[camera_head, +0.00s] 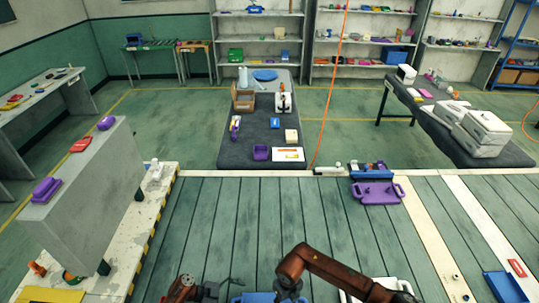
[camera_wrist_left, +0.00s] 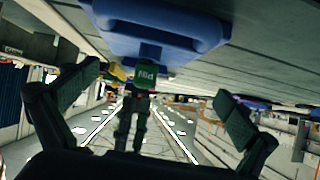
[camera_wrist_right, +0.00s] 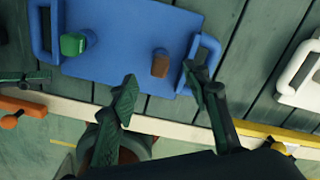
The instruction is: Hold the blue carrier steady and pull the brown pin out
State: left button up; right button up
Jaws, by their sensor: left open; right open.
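The blue carrier (camera_wrist_right: 125,30) is a flat tray with a handle at each end, lying on the slatted surface in the right wrist view. The brown pin (camera_wrist_right: 160,64) stands upright in it near the right handle, and a green pin (camera_wrist_right: 74,44) stands near the left. My right gripper (camera_wrist_right: 162,84) is open and empty, its fingertips near the brown pin's side of the carrier. My left gripper (camera_wrist_left: 160,88) is open; the carrier (camera_wrist_left: 150,38) and green pin (camera_wrist_left: 147,73) show ahead of it. In the head view the carrier (camera_head: 255,298) is mostly cut off.
A purple carrier (camera_head: 376,193) lies at the surface's far edge. A white carrier (camera_wrist_right: 298,72) lies right of the blue one. Another blue item (camera_head: 503,287) is at the far right. A grey block (camera_head: 85,200) stands at left. The slatted middle is clear.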

pick_arm(q)
jog(key=shift+s+d+f, duration=0.35)
jog(key=shift+s+d, duration=0.15)
jog(key=shift+s, duration=0.3)
jog(key=shift+d+f, duration=0.1)
jog(key=shift+d, duration=0.15)
jog(key=x, duration=0.9)
jog(key=shift+s, duration=0.15)
jog(key=shift+d+f, duration=0.1)
jog(key=shift+s, duration=0.1)
